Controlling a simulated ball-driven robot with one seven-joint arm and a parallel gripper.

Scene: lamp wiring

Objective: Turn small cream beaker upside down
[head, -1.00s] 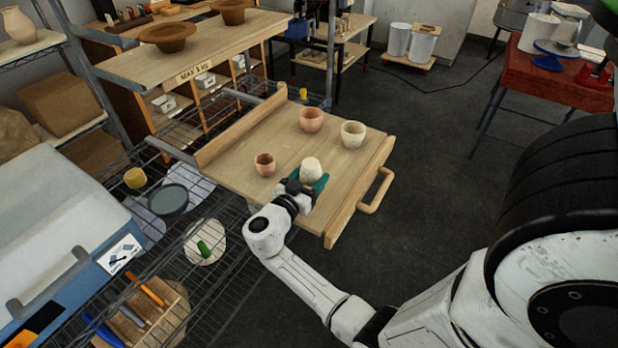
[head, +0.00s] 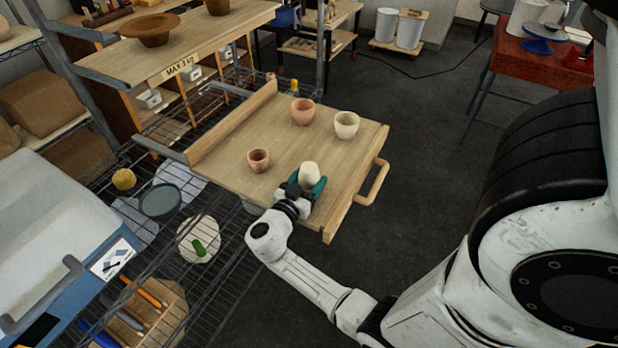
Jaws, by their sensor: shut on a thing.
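The small cream beaker (head: 309,173) is between the teal fingers of my gripper (head: 305,187), near the front right part of the wooden tray board (head: 230,165). The gripper is shut on it. The beaker's upper end looks rounded and closed, and no dark opening shows. Its lower part is hidden by the fingers, and I cannot tell whether it touches the board.
On the board stand a small terracotta cup (head: 258,160), a larger terracotta cup (head: 303,111) and a larger cream cup (head: 346,125), mouths up. A wooden handle (head: 376,184) edges the right side. The board's middle is clear.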

